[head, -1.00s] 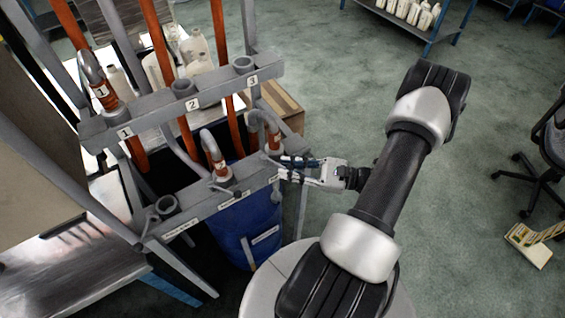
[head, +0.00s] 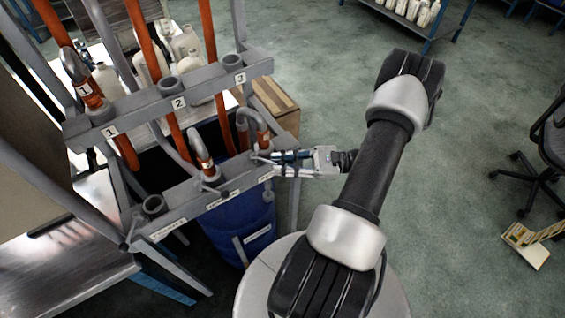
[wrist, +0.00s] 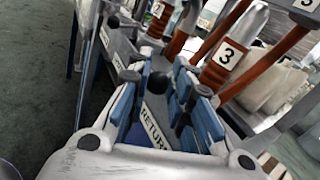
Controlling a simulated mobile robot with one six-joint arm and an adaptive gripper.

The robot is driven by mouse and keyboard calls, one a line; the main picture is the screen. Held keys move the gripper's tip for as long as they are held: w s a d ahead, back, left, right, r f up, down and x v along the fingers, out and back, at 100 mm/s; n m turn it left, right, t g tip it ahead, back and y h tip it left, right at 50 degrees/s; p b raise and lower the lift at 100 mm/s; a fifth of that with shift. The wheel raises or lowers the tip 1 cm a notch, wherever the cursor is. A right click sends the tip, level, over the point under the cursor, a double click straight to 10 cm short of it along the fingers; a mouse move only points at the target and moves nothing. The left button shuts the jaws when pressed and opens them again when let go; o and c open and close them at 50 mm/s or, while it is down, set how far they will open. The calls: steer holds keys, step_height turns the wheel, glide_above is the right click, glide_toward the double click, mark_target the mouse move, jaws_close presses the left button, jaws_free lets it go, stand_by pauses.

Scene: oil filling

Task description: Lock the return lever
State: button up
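The grey lower rail (head: 200,200) of the rack carries orange filling nozzles. The nozzle marked 3 (wrist: 226,62) hangs at its right end, and in the wrist view it is right of my fingers. My gripper (head: 277,157) is at that end of the rail, just below and right of the nozzle. In the wrist view my gripper's (wrist: 157,75) blue-padded fingers stand apart. A RETURN label (wrist: 153,127) on the rail and a dark round knob or opening (wrist: 157,83) show between them. I cannot clearly make out the return lever; the fingers may hide part of it.
A blue container (head: 240,235) stands under the rail. A cardboard box (head: 272,105) is behind the rack's right end. A metal table (head: 65,245) is at the left. Open green floor (head: 460,120) lies to the right, with a chair (head: 545,160) at the edge.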

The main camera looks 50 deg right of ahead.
steer(key=shift+o, duration=1.3)
steer(key=shift+a, duration=0.25)
steer(key=shift+o, duration=0.8)
steer(key=shift+d, duration=0.15)
steer(key=v, duration=1.2)
